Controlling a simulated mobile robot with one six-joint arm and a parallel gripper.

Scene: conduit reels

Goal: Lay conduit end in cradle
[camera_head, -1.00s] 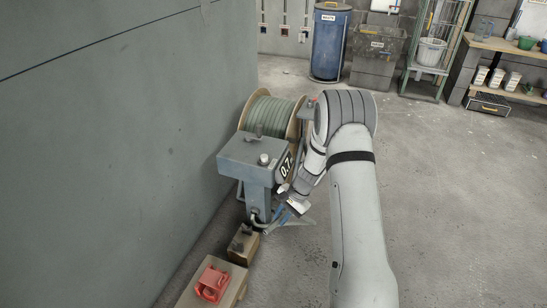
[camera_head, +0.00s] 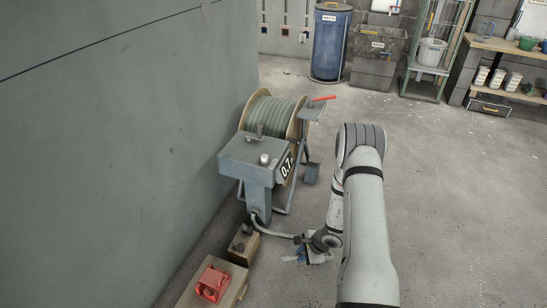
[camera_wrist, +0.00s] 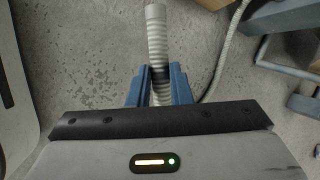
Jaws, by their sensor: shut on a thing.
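The ribbed pale grey-green conduit (camera_head: 276,233) runs out low from the grey machine and reaches right to my gripper (camera_head: 301,257). In the wrist view my gripper (camera_wrist: 160,88) has its blue fingers shut around the conduit (camera_wrist: 155,42), with the cut end sticking out beyond the fingers. The conduit's rest loops away at the right of that view. A wooden block with a dark fitting (camera_head: 240,242), which may be the cradle, stands left of my gripper, in front of the machine. My gripper is apart from it, above the floor.
The grey machine (camera_head: 250,158) marked 0.7 stands by the left wall, with a conduit reel (camera_head: 270,112) behind and a red lever (camera_head: 323,98) at its right. A red device (camera_head: 212,283) sits on a wooden block in front. The floor to the right is open.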

